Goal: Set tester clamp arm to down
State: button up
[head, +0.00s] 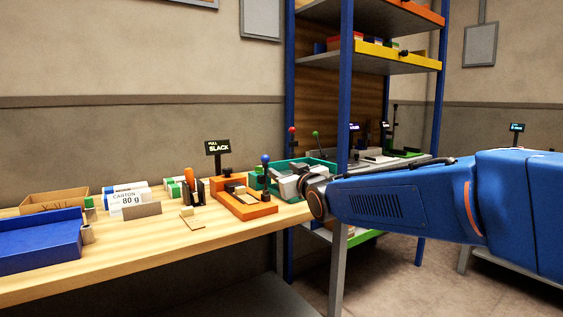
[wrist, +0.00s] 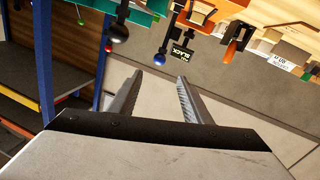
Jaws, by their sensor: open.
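The tester is an orange base (head: 250,211) on the wooden bench with a black display reading "PULL SLACK" (head: 218,147). A dark lever with a blue ball (head: 265,158) stands upright at its right side; I take it as the clamp arm. In the wrist view, the blue ball (wrist: 158,60) hangs upside down just beyond my fingertips, with the display (wrist: 181,52) beside it. My gripper (wrist: 160,78) is open and empty, pointing towards the ball, with a gap between them. In the head view my gripper (head: 288,186) is right of the lever, its fingertips hard to make out.
A blue shelf post (head: 345,90) rises close to my arm. Left of the tester are a blue bin (head: 40,240), a carton label (head: 128,199) and small blocks.

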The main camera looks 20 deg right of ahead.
aim_at(267, 160)
jog(key=w, duration=0.5)
jog(key=w+a, duration=0.1)
jog(key=w, duration=0.5)
jog(key=w+a, duration=0.1)
jog(key=w, duration=0.5)
jog(key=shift+w, duration=0.1)
grip_shut()
